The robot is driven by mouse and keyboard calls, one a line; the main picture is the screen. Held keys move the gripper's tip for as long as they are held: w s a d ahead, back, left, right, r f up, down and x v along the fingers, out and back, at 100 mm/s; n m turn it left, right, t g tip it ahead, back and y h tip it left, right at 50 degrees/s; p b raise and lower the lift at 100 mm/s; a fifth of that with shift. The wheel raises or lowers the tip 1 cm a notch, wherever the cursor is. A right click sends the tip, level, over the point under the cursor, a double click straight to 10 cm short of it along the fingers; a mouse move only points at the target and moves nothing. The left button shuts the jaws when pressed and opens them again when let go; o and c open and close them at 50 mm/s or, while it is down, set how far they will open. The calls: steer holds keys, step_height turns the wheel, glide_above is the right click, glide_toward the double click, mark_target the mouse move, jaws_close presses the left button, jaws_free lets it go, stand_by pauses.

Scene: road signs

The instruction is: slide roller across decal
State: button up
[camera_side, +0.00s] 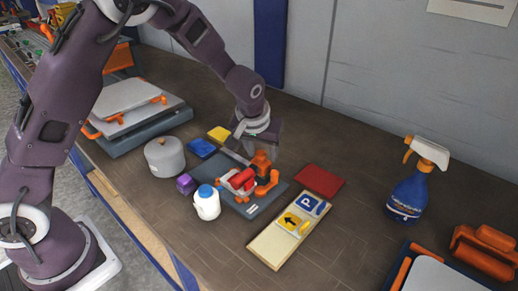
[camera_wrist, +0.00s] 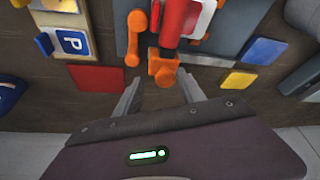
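The roller (camera_side: 243,180), a red cylinder with orange parts, rests at the grey tray (camera_side: 250,211) mid-table. In the wrist view the red roller (camera_wrist: 174,18) ends in an orange piece (camera_wrist: 163,68) just ahead of my fingers. My gripper (camera_wrist: 160,92) is open, its two fingers spread to either side of that orange piece; I see no grip on it. In the side view my gripper (camera_side: 246,150) is just behind the roller, partly hidden by the wrist. A cream board (camera_side: 270,246) bears a blue P sign (camera_side: 311,204) and a yellow arrow sign (camera_side: 290,221), possibly decals.
A red square (camera_side: 318,181) lies behind the board. Blue (camera_side: 202,148) and yellow (camera_side: 219,133) squares, a grey pot (camera_side: 165,158), a purple cube (camera_side: 186,184) and a white bottle (camera_side: 206,204) crowd the left. A spray bottle (camera_side: 410,192) stands right; bare table lies between it and the board.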

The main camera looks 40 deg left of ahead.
steer(key=shift+a, duration=0.15)
steer(key=v, duration=0.7)
steer(key=shift+s, duration=0.1)
steer(key=s+a+r+h, duration=0.2)
steer(key=s+r, duration=0.7)
steer(key=s+r+m+t, duration=0.1)
steer(key=s+m, duration=0.3)
steer(key=s, duration=1.6)
steer(key=shift+s+a+r+t, duration=0.2)
steer(key=shift+s+r+t, duration=0.15)
steer(key=shift+r, duration=0.35)
